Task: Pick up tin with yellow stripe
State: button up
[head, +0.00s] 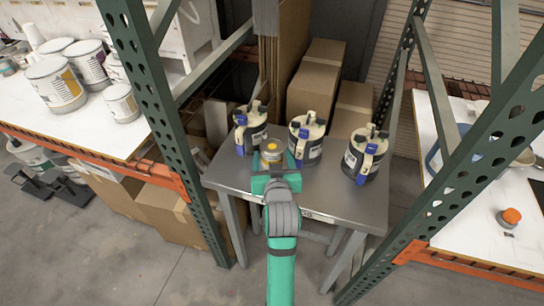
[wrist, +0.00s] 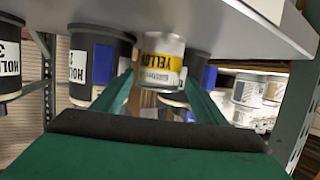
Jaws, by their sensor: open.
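A small tin with a yellow stripe (head: 272,148) stands near the front edge of the grey metal table. My gripper (head: 273,168) is at the table's front edge, right at the tin. In the wrist view my open gripper (wrist: 160,95) has one green finger on each side of the tin. I cannot tell whether either finger touches it.
Several dark canisters with blue parts stand close behind and to the right, one at left (head: 251,128), one in the middle (head: 306,140), one at right (head: 364,158). Green rack posts (head: 165,115) flank the table. Larger tins (head: 56,85) stand on the left shelf.

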jog(key=shift+x, duration=2.25)
jog(key=shift+d+f, duration=0.1)
jog(key=shift+f, duration=0.05)
jog(key=c, duration=1.1)
jog(key=shift+r, duration=0.3)
notch_tip(320, 180, up, 17)
jog(key=shift+s, duration=0.1)
